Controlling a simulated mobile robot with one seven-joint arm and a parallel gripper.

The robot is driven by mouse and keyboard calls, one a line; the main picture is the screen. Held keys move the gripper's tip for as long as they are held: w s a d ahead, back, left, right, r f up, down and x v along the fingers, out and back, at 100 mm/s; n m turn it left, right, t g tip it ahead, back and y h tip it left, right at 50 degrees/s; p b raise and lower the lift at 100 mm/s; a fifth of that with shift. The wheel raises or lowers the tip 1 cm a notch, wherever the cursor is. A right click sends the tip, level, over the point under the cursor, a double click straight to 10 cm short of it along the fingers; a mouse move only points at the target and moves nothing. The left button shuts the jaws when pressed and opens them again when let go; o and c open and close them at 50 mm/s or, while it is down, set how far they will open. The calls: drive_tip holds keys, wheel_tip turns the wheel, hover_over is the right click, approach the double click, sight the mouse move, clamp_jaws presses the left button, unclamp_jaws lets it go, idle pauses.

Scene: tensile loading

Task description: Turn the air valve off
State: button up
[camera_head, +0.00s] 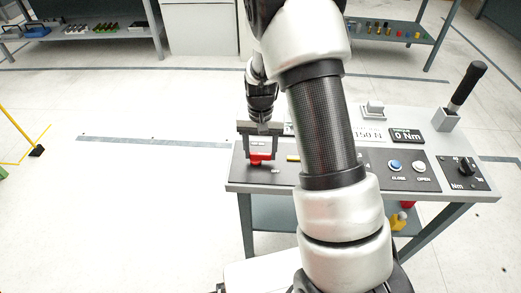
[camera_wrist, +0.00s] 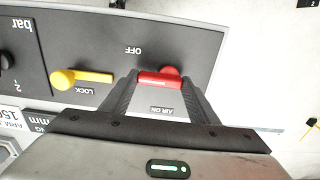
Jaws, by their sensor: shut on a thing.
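The air valve's red handle (camera_wrist: 158,79) is on the dark control panel (camera_wrist: 82,48), between the "OFF" and "AIR ON" labels. In the wrist view it lies crosswise. My gripper (camera_wrist: 160,86) is shut on the red handle, with one finger at each end of it. In the head view my gripper (camera_head: 260,154) points down at the left end of the bench, and the red handle (camera_head: 260,160) shows between its fingertips.
A yellow lock lever (camera_wrist: 80,78) sits close beside the valve. The bench (camera_head: 245,186) also carries a blue button (camera_head: 395,165), a white button (camera_head: 420,167), a rotary knob (camera_head: 465,165) and a tall black-handled lever (camera_head: 464,90). My arm hides the panel's middle.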

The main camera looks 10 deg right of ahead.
sight(261, 153)
idle(0.3)
drive_tip(key=o, duration=1)
drive_tip(key=shift+o, duration=0.2)
wheel_tip(261, 153, up, 18)
drive_tip(key=p, duration=0.2)
drive_tip(key=shift+f+p, duration=0.25)
drive_tip(key=shift+p, duration=0.05)
